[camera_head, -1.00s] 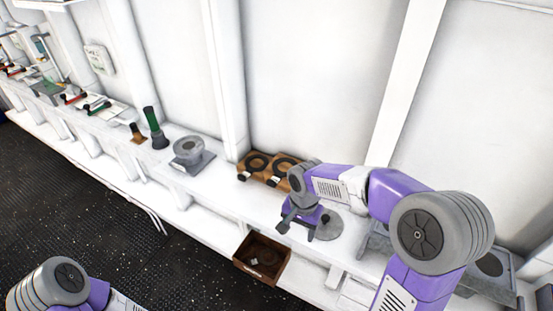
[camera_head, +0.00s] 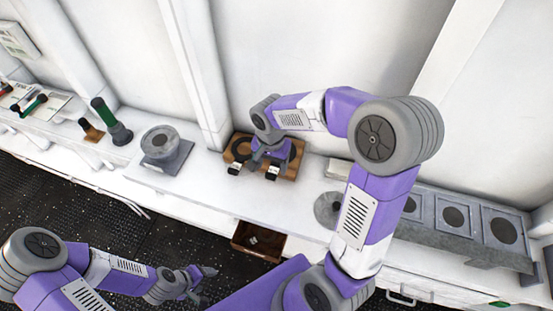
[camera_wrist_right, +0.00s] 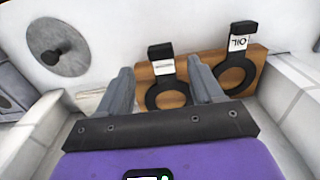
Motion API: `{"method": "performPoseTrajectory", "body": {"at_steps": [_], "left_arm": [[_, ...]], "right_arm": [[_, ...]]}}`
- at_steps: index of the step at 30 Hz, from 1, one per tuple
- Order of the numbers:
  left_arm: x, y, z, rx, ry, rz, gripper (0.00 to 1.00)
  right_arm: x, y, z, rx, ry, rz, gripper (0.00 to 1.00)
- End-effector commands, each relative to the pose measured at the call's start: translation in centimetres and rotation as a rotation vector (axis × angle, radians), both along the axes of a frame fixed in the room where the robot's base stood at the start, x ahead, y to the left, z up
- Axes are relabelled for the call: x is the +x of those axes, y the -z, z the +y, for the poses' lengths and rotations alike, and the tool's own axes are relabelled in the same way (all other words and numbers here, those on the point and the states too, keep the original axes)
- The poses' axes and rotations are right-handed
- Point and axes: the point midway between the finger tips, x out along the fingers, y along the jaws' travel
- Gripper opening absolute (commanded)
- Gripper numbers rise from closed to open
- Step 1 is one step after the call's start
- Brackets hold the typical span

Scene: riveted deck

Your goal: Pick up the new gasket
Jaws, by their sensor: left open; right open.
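A brown board (camera_head: 292,173) on the bench holds two black gasket rings with tabs. It also shows in the right wrist view (camera_wrist_right: 201,98). There, one ring (camera_wrist_right: 152,98) with a white-banded tab lies between my finger tips. The other ring (camera_wrist_right: 235,90), its tab marked with letters that look like "OIL", lies to the right. I cannot tell which is the new gasket. My right gripper (camera_head: 252,170) is open and empty above the board, partly hiding the rings; its fingers (camera_wrist_right: 163,88) point at it. My left gripper (camera_head: 203,281) is open, low over the floor.
A grey flanged pedestal (camera_head: 162,147) and a green-handled tool (camera_head: 111,120) stand left on the bench. A grey disc (camera_head: 326,209) lies right of the board, before grey framed plates (camera_head: 453,217). A brown open box (camera_head: 258,240) sits below the bench edge.

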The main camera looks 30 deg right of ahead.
Motion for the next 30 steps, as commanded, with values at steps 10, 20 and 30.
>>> {"method": "performPoseTrajectory", "body": {"at_steps": [10,20,30], "left_arm": [[0.1,-0.2,0.0,0.0,-0.001,-0.002,0.65],[0.1,-0.2,0.0,0.0,-0.001,-0.002,0.65],[0.1,-0.2,0.0,0.0,-0.001,-0.002,0.65]], "right_arm": [[-0.4,3.8,0.1,0.0,0.0,0.001,0.66],[-0.4,3.7,0.1,0.0,-0.001,0.001,0.43],[-0.4,3.7,0.1,0.0,-0.001,0.0,0.06]]}}
